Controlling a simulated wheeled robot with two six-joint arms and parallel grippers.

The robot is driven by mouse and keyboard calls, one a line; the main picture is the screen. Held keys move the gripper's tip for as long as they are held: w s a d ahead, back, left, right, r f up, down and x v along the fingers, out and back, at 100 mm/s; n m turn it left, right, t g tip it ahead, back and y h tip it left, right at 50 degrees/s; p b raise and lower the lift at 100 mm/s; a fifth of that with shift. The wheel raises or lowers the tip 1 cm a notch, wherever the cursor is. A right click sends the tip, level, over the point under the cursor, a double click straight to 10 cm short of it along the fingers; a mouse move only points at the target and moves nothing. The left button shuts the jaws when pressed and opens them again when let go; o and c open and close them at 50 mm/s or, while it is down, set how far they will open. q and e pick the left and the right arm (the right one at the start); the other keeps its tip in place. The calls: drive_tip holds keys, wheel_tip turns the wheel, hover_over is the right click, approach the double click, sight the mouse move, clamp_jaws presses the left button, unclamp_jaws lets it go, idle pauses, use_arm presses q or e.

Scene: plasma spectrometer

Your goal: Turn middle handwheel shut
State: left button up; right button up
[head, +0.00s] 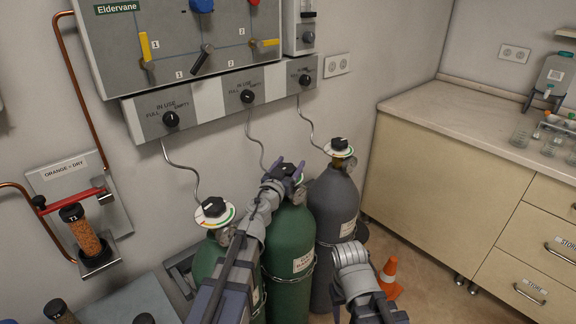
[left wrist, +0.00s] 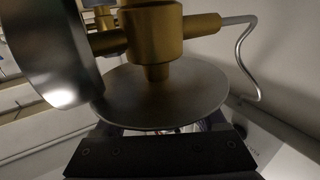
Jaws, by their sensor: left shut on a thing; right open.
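The middle handwheel (head: 287,169) is the dark knob on top of the green middle gas cylinder (head: 289,235). My left gripper (head: 284,178) reaches it from the front left and is shut on it; its fingers cover much of the knob. In the left wrist view, the brass valve body (left wrist: 153,35) and a round grey disc (left wrist: 165,97) fill the middle, with the dark gripper bar (left wrist: 160,155) below. The grip on the handwheel itself is hidden there. My right arm shows at the lower middle of the head view, but its fingers are not visible.
A green cylinder's handwheel (head: 213,207) stands left and a grey cylinder (head: 334,205) right, close by. The in-use panel (head: 222,99) hangs above with thin pipes. An orange cone (head: 389,278) stands on the floor. A counter (head: 440,100) fills the right.

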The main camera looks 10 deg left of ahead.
use_arm(q)
drive_tip(key=shift+h, duration=0.3)
drive_tip(key=o, duration=1.3)
